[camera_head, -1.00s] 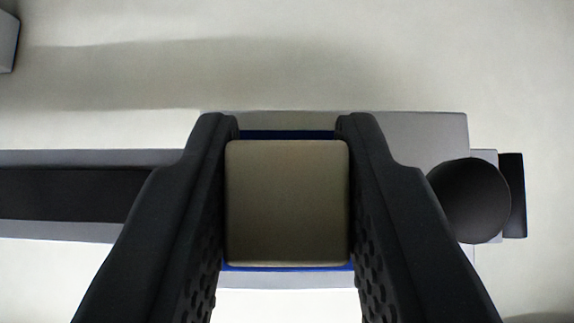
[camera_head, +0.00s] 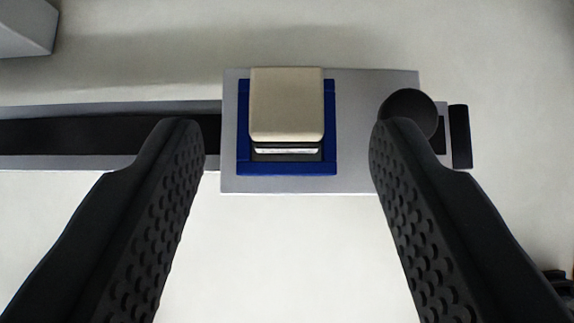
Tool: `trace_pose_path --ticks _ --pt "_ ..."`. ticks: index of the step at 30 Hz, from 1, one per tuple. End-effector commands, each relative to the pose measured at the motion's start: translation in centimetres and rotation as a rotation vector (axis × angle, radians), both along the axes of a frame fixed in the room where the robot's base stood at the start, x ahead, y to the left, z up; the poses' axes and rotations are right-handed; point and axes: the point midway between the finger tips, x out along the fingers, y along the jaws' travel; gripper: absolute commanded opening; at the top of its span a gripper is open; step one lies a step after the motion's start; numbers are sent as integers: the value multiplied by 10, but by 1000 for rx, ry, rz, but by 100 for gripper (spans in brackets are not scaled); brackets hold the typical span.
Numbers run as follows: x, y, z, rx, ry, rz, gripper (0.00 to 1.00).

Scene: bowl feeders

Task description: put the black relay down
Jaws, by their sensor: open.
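The relay (camera_head: 287,105) shows as a block with a beige top. Its lower front is dark, with a bright metallic strip. It sits in a blue square holder (camera_head: 244,130) on a grey plate (camera_head: 360,180). My gripper (camera_head: 285,125) is open. Its two black fingers are spread wide, one to each side of the relay in the picture, with clear gaps and no contact in view. The underside of the relay is hidden.
A dark rail (camera_head: 80,135) with grey edges runs left from the plate. A black round knob (camera_head: 408,112) and a black end piece (camera_head: 460,136) are at the right. A grey box (camera_head: 25,28) is at the upper left. The pale floor is clear below.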

Motion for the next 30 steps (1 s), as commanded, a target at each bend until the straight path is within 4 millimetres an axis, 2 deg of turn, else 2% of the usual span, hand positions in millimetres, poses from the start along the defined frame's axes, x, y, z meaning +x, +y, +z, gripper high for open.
trace_pose_path --ticks 1,9,15,30 --pt "-5 0 8 0 -4 0 48" --pt "-30 0 32 0 -3 0 48" --pt "-42 0 44 1 -2 1 48" --pt "-47 1 48 1 -2 1 48"
